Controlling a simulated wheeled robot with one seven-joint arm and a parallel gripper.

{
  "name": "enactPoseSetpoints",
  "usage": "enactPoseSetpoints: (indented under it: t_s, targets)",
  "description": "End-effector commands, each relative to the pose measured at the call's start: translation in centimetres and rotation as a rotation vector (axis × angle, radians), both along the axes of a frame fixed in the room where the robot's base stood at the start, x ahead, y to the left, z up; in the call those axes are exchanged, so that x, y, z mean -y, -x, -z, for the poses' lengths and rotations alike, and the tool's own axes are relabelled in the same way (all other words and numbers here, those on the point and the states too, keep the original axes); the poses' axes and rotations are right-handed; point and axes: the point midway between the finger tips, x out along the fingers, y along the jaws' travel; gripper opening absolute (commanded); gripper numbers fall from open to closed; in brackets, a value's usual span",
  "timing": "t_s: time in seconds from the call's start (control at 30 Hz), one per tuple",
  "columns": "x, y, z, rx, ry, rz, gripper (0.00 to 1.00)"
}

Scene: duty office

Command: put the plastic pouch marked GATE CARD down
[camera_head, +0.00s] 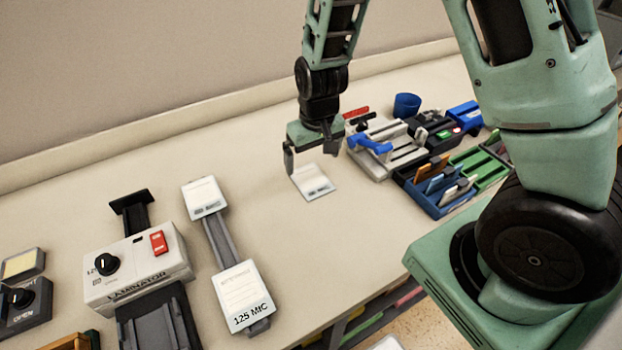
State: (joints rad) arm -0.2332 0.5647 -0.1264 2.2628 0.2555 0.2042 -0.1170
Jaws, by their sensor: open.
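A flat, whitish pouch (313,182) with small dark print near its lower edge lies on the desk in the middle of the view. The print is too small to read, so I cannot tell if it says GATE CARD. My gripper (311,162) is open above the pouch's far edge, one finger to its left and one to its right. The fingers look apart from the pouch, though the exact gap is hard to judge.
A laminator (137,268) and a pouch holder marked 125 MIC (243,294) stand on the left. A grey device with a blue lever (372,145), a blue tray of cards (437,205) and a blue cup (407,104) stand on the right. The desk (290,235) is bare in front of the pouch.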

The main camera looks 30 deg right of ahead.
Motion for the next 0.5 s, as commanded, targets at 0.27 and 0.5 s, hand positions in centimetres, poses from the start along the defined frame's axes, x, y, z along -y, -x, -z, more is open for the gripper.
enactPoseSetpoints:
  t_s: [0.27, 0.5]
  targets:
    - [0.0, -0.1, 1.6, -0.003, 0.0, 0.001, 0.98]
    - [0.1, -0.4, 4.5, -0.004, 0.0, 0.001, 0.98]
